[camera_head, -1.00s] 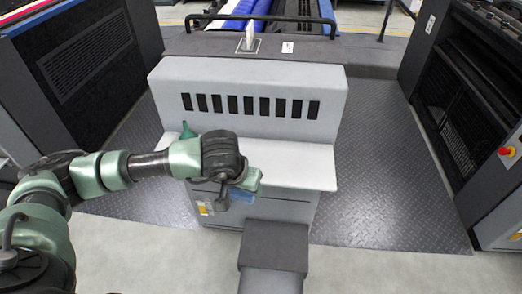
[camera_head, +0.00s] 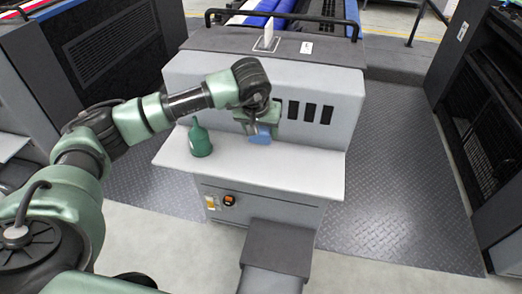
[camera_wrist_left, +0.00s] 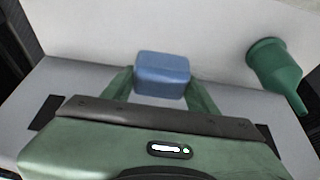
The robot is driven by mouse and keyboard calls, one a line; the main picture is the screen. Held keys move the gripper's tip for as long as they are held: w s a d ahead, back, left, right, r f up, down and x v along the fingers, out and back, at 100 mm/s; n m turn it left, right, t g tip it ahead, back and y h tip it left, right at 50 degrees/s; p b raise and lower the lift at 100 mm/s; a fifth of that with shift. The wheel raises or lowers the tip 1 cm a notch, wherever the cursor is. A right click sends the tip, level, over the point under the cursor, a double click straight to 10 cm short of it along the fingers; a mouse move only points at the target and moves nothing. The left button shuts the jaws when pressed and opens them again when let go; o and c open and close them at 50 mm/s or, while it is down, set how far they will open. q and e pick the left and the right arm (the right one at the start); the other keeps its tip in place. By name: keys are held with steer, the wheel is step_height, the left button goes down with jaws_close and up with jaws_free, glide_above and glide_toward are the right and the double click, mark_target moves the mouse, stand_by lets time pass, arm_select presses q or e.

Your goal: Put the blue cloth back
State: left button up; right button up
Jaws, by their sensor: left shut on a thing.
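The blue cloth (camera_head: 260,135) looks like a small folded block. My left gripper (camera_head: 256,129) is shut on it and holds it over the rear part of the light grey machine ledge (camera_head: 300,172), in front of the slotted panel. In the left wrist view the cloth (camera_wrist_left: 162,70) sits between the two green fingers of my left gripper (camera_wrist_left: 161,88). I cannot tell whether the cloth touches the ledge. My right gripper is not in view.
A green bottle with a narrow spout (camera_head: 200,142) stands on the ledge left of the cloth; it also shows in the left wrist view (camera_wrist_left: 275,66). The slotted upright panel (camera_head: 345,90) rises behind. The right side of the ledge is bare.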

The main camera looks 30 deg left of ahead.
arm_select(q)
glide_above(262, 157)
steer(key=s, duration=0.1)
steer(key=f, duration=0.4)
steer(key=shift+s+d+f, duration=0.15)
steer(key=shift+d+f, duration=0.05)
steer(key=shift+f, duration=0.2)
step_height(262, 157, down, 4)
steer(key=shift+p, duration=0.4)
steer(key=shift+f, duration=0.1)
steer(key=shift+f, duration=0.15)
steer(key=o, duration=1.2)
